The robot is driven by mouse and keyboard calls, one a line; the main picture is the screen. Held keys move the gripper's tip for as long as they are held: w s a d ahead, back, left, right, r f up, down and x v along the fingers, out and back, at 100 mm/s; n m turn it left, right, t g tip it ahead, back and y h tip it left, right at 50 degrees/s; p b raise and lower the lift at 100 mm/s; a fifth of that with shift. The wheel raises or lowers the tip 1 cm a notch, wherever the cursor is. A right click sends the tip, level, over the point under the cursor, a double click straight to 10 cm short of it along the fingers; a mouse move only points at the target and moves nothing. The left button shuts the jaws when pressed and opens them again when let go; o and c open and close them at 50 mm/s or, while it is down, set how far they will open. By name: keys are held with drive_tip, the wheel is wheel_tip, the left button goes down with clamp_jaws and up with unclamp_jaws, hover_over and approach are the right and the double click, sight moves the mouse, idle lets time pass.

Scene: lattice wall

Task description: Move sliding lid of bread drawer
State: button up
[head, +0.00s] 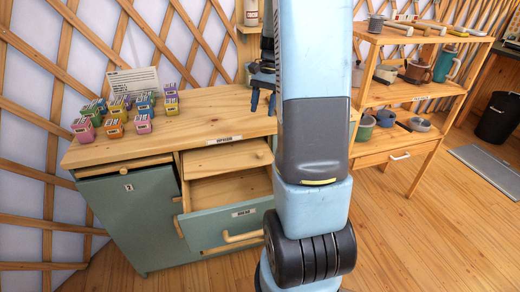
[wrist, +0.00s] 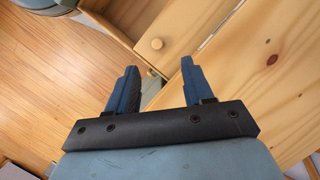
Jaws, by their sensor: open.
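The bread drawer (head: 222,228) is pulled out of the counter, with a green front and a pale wooden handle. Its sliding lid (head: 225,157) is a light wooden board covering the back part; the front part of the drawer is uncovered. The lid also shows in the wrist view (wrist: 185,28), with its round knob (wrist: 157,44). My gripper (wrist: 159,66) is open and empty, and in the wrist view the knob appears just beyond and between its fingertips, apart from them. In the head view my gripper (head: 263,102) is partly hidden by my arm, above the counter's right side.
The wooden countertop (head: 190,132) holds several small colourful boxes (head: 115,128) and a white card (head: 133,80) at left. A green cabinet door (head: 130,215) is left of the drawer. A shelf unit (head: 400,100) with mugs and bowls stands at right. Floor in front is clear.

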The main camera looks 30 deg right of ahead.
wheel_tip(320, 180, down, 2)
drive_tip(key=d, duration=0.2)
drive_tip(key=m, duration=0.1)
approach(260, 153)
drive_tip(key=shift+y, duration=0.3)
drive_tip(key=x, duration=0.8)
drive_tip(key=shift+d+f, duration=0.1)
drive_tip(key=shift+f, duration=0.25)
clamp_jaws()
